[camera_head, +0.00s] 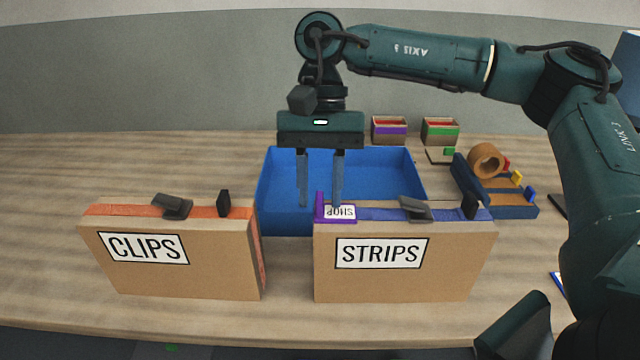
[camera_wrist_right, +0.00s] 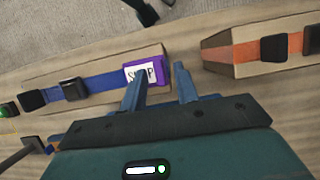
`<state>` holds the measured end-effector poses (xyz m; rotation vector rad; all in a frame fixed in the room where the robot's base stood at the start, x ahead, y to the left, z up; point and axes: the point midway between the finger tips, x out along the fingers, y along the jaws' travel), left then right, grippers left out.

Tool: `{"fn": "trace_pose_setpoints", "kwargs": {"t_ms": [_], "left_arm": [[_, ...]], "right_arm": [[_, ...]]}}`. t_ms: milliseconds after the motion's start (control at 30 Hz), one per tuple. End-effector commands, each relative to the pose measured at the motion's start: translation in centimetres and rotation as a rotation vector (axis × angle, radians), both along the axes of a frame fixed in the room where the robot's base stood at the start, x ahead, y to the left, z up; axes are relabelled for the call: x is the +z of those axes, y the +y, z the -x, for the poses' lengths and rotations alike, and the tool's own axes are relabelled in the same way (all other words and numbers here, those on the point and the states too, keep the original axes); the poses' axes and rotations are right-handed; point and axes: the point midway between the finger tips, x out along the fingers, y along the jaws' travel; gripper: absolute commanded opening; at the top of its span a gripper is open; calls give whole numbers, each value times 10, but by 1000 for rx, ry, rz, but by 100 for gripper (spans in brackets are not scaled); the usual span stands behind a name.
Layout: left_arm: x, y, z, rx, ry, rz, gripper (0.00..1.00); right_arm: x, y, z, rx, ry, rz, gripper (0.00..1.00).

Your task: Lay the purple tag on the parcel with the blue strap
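The purple tag (camera_head: 320,207) has a white label reading SHOP, upside down in the head view. It lies on the left end of the top of the STRIPS parcel (camera_head: 404,275), over the blue strap (camera_head: 380,214). The tag also shows in the right wrist view (camera_wrist_right: 157,63). My right gripper (camera_head: 320,203) points down over this end, its fingers apart. The tag's raised purple end shows between the fingertips, with no visible grip on it. In the right wrist view one finger covers part of the label. My left gripper is in neither view.
The CLIPS parcel (camera_head: 180,272) with an orange strap stands to the left, across a gap. A blue bin (camera_head: 395,165) is behind. Two small boxes, a tape roll (camera_head: 486,160) and a blue rack (camera_head: 515,212) are at the back right. The table's left is clear.

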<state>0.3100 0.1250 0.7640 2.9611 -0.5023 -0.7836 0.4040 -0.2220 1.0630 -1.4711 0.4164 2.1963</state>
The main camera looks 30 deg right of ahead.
Motion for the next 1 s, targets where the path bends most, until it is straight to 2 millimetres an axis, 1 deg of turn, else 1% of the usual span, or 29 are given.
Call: {"fn": "trace_pose_setpoints", "kwargs": {"t_ms": [67, 167, 267, 500, 567, 600, 700, 800, 1000], "left_arm": [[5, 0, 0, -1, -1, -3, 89], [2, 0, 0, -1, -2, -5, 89], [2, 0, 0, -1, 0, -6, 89], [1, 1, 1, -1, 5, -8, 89], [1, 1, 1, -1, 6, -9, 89], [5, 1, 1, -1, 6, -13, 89], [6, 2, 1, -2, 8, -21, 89], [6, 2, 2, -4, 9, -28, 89], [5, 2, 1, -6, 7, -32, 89]], "right_arm": [[5, 0, 0, 0, -1, 0, 30], [13, -2, -4, -1, -3, -1, 30], [31, -6, -11, -2, -4, -2, 30], [81, -16, -28, -1, -3, -1, 30], [91, -18, -31, 0, -1, -2, 30], [99, -20, -33, 1, -2, 0, 30], [109, -22, -36, 0, 0, 1, 30], [113, -24, -38, 1, 0, 0, 30], [114, -24, -39, 3, 1, 1, 30]]}}
